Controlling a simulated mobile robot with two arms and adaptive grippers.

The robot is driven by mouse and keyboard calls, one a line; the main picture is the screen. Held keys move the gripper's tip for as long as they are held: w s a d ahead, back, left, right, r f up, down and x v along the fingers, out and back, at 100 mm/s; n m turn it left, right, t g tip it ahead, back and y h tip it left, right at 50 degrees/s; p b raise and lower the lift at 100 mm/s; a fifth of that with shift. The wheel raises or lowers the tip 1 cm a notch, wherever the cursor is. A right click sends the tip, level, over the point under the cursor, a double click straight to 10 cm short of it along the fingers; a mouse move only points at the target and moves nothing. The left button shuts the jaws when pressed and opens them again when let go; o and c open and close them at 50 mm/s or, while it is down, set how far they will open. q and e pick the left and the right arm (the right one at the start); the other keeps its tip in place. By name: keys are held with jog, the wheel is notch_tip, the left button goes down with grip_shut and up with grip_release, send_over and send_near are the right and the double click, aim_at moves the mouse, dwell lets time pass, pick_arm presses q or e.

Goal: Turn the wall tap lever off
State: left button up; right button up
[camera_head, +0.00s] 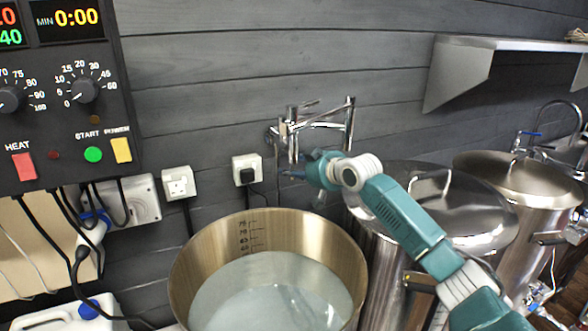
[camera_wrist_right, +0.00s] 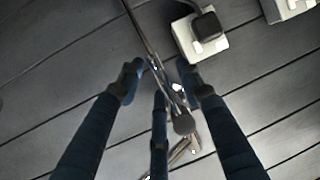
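The chrome wall tap (camera_head: 346,122) is fixed to the grey plank wall above the large steel pot. A thin lever (camera_head: 310,104) seems to stick out at its top. My right gripper (camera_head: 292,166) is at the tap's lower front, partly overlapping it. In the right wrist view, the right gripper (camera_wrist_right: 161,78) has its dark blue fingers spread apart. Metal tap parts (camera_wrist_right: 143,32) lie between and beyond them, with a round end (camera_wrist_right: 183,123) near the right finger. I cannot tell whether any finger touches the tap. My left gripper is not in view.
An open steel pot (camera_head: 210,246) holding pale liquid stands below the tap. Lidded steel vessels (camera_head: 480,221) stand to the right. A control box (camera_head: 60,128) and sockets (camera_head: 178,183) are on the wall at left. A shelf (camera_head: 500,43) is at upper right.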

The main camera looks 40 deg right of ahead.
jog(key=shift+s, duration=0.1)
jog(key=v, duration=1.1)
jog(key=shift+s+r, duration=0.2)
jog(key=shift+s, duration=0.15)
dwell(0.4)
